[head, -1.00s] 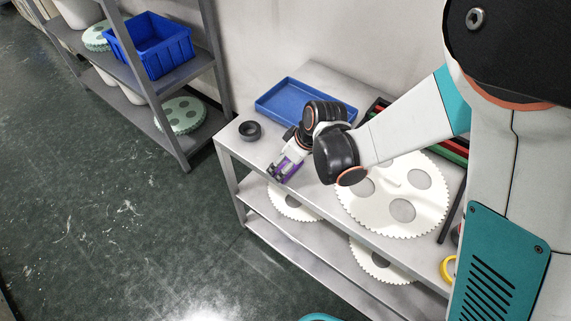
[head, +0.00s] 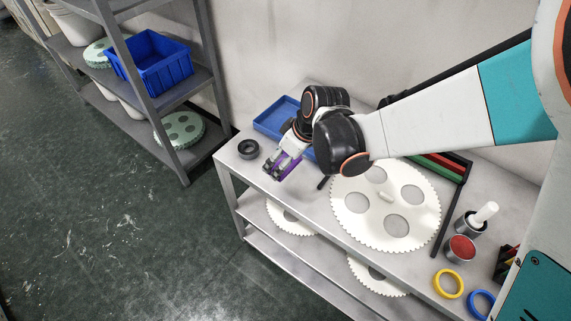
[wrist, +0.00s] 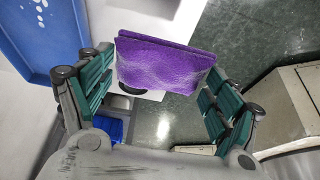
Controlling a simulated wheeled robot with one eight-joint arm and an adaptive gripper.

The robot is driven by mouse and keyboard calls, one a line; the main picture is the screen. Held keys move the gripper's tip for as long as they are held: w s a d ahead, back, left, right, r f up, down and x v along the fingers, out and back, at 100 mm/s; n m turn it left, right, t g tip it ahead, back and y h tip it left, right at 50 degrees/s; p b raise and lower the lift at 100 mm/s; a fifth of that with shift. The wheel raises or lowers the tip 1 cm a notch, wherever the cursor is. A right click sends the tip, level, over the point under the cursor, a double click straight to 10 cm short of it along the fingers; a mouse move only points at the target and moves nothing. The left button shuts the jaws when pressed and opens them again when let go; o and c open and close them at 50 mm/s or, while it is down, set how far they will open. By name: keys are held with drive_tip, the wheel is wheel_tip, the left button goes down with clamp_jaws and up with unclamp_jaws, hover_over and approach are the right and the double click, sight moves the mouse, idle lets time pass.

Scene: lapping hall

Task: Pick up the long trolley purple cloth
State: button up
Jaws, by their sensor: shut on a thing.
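The purple cloth (head: 289,163) is a small folded pad above the top of the long trolley (head: 240,177), near its front left corner. My gripper (head: 282,166) is shut on the cloth. In the wrist view the cloth (wrist: 165,65) sits between the green-padded fingers of my gripper (wrist: 158,88), with the trolley edge and floor behind it. It looks raised off the top, but I cannot tell how high. My wrist hides part of the trolley top in the head view.
A black ring (head: 248,149) lies left of my gripper, and a blue tray (head: 272,121) behind it. A large white gear plate (head: 385,225) lies to the right. Cups, a yellow ring (head: 448,284) and a blue ring (head: 481,304) are further right. Shelving (head: 178,163) stands left; the floor in front is clear.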

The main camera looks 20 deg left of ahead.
wheel_tip(320, 180, up, 10)
drive_tip(key=p, duration=0.2)
drive_tip(key=shift+s+p, duration=0.2)
drive_tip(key=shift+p, duration=0.2)
drive_tip(key=shift+r, duration=0.1)
